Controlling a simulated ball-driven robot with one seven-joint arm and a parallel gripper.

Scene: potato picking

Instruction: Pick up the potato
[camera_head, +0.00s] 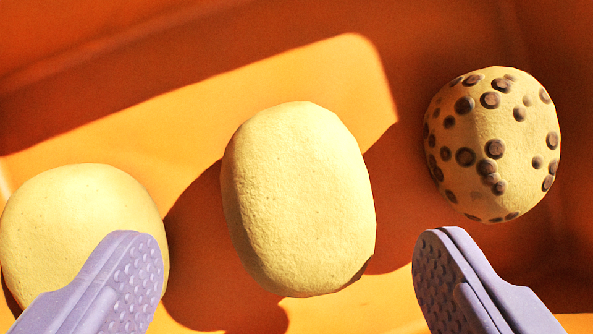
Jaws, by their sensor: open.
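Three potatoes lie apart in an orange container. A plain yellow potato (298,198) is in the middle of the view. Another plain yellow potato (80,225) is at the left, its lower right part hidden by my gripper's left finger. A yellow potato with dark brown spots (492,145) is at the upper right. My gripper (280,285) is open, with two lavender, studded fingers at the lower left and lower right. The middle potato shows in the gap between the fingers and slightly above their tips. Nothing is held.
The orange container (330,70) has walls along the top and right of the view. A bright sunlit patch and dark shadows cross its floor. Bare floor shows above the middle potato and between the potatoes.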

